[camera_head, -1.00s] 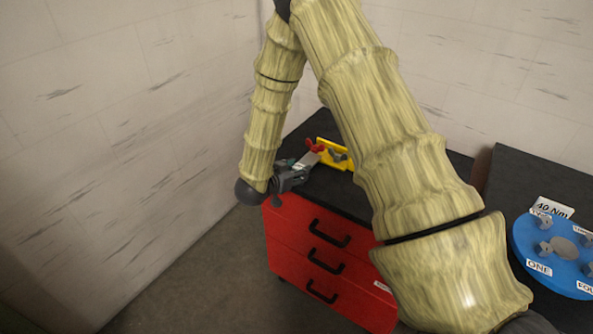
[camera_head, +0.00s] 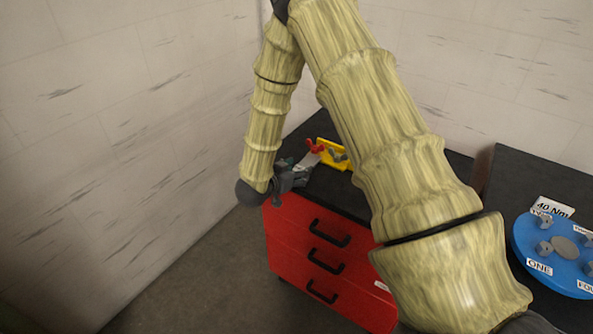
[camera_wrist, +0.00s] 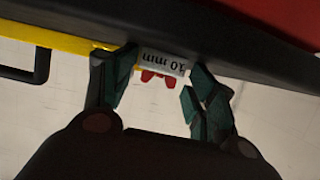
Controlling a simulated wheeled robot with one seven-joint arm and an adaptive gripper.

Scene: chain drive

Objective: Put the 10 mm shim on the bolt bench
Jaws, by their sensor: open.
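The 10 mm shim (camera_wrist: 162,64) is a small pale plate marked "10 mm", upside down in the wrist view. It lies between the fingertips of my open gripper (camera_wrist: 161,76), with a gap visible at the right finger. The likely bolt bench is the black-topped bench (camera_head: 535,178) at right, holding a blue disc (camera_head: 560,265) with several bolts.
The red cabinet (camera_head: 300,240) has black drawer handles. A yellow holder (camera_head: 328,148) stands beside the shim on its top. My arm hides much of the middle. A wall runs close along the left.

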